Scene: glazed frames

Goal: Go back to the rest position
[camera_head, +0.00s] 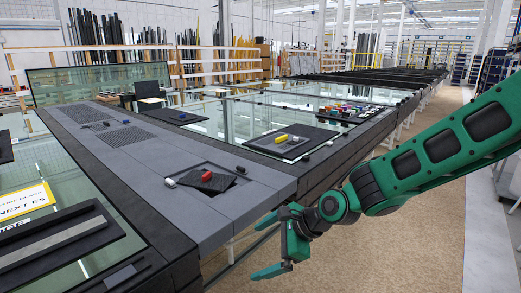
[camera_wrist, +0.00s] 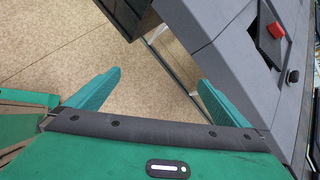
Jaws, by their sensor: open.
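My gripper (camera_head: 268,246) is open and empty. In the head view it hangs over the floor, off the near right edge of the grey worktop (camera_head: 150,160), at the end of my green arm. In the wrist view my gripper (camera_wrist: 158,92) shows its two green fingers spread wide apart, with bare floor and a table leg between and beyond them. Nothing is held between the fingers.
The worktop carries a dark plate (camera_head: 207,181) with red, white and black pieces. Behind are glass-topped frames with a yellow piece (camera_head: 281,139) on a dark pad. A sign (camera_head: 25,203) lies at left. The speckled floor (camera_head: 410,240) at right is clear.

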